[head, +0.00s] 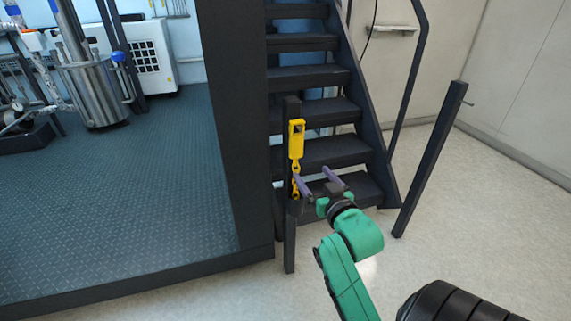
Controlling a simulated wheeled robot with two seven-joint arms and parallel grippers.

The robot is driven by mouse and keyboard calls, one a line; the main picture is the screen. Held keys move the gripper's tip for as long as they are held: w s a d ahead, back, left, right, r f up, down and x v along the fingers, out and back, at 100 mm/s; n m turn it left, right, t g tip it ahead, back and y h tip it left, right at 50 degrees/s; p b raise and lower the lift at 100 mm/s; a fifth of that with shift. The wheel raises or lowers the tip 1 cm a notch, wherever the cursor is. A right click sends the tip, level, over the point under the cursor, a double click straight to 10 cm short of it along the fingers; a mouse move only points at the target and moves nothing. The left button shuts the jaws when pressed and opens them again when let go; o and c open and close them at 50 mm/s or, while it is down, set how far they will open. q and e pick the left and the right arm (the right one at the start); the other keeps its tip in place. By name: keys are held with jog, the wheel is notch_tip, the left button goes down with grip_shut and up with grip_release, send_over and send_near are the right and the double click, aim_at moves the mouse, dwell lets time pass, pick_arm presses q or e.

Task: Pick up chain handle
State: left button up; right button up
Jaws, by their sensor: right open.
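The yellow chain handle (296,139) hangs upright against a dark post at the foot of the stairs, with yellow chain links below it. My right gripper (314,179) is open, its two purple fingers apart and pointing up and away. It is just below and to the right of the handle, and its left finger overlaps the chain links in the picture. I cannot tell whether that finger touches the chain. Nothing shows between the fingers except the stairs behind. My left gripper is not in view.
The dark post (290,239) stands in front of the black stairs (322,152). Another dark post (430,160) leans in the picture at the right. A raised platform (110,200) with a steel reactor vessel (93,92) is at the left. Pale floor (480,220) is clear at the right.

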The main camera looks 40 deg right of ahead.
aim_at(298, 137)
jog(key=shift+t, duration=0.3)
jog(key=w+d+r, duration=0.1)
jog(key=w, duration=0.3)
jog(key=w+d+r, duration=0.1)
jog(key=w+d, duration=0.1)
jog(key=w, duration=0.2)
jog(key=w+d+r, duration=0.1)
jog(key=w+d, duration=0.1)
jog(key=w, duration=0.2)
jog(key=shift+w+d+r, duration=0.1)
jog(key=shift+w, duration=0.25)
jog(key=shift+s+r, duration=0.1)
jog(key=shift+c, duration=0.6)
grip_shut()
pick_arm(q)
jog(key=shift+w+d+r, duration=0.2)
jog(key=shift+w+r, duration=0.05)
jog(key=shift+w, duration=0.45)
pick_arm(e)
jog(key=shift+r, duration=0.1)
